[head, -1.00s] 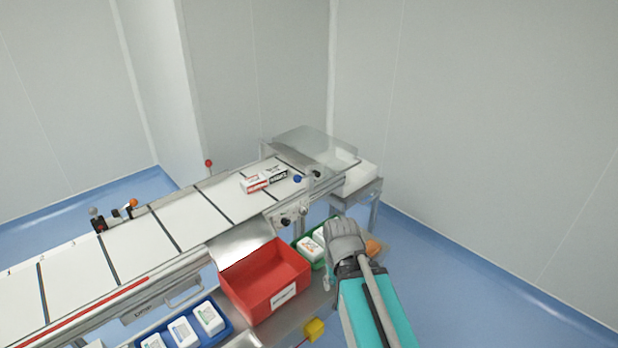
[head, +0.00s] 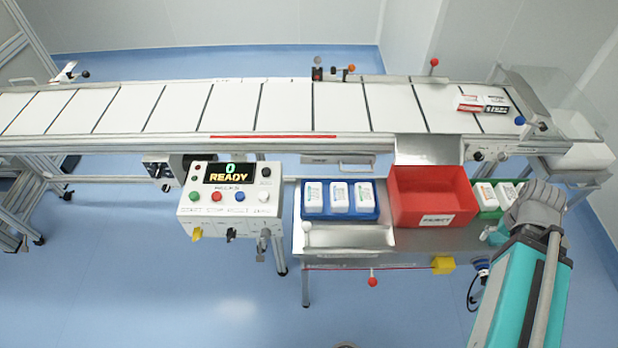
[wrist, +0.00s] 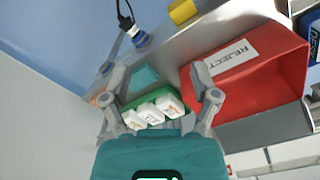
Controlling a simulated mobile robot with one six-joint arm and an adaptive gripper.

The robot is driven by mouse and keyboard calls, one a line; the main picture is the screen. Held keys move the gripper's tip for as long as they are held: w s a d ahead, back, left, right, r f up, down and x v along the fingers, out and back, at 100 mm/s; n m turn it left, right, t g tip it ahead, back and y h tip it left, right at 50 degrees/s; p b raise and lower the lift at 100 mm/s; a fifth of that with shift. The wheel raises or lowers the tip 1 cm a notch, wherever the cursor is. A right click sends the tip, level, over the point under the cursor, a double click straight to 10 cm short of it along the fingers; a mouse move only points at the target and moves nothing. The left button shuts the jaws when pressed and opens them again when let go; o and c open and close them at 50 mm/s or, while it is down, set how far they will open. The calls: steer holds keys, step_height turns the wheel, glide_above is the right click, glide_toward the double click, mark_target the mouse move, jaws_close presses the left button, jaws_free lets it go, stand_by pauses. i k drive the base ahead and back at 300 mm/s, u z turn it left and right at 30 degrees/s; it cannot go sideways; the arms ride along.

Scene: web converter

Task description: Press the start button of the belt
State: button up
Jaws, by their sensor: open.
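The control box (head: 230,215) stands in front of the belt (head: 285,105), left of centre in the head view. Its display reads "0 READY". Below the display is a row of buttons: green (head: 194,196), red (head: 216,197), blue (head: 240,197) and white (head: 264,197). My arm is at the lower right of the head view, far to the right of the control box. In the wrist view my gripper (wrist: 160,72) is open, its fingers apart above the green bin (wrist: 178,117). The control box is not in the wrist view.
Open blue floor (head: 200,300) lies in front.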

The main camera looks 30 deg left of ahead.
mark_target(194, 196)
steer(key=u, duration=2)
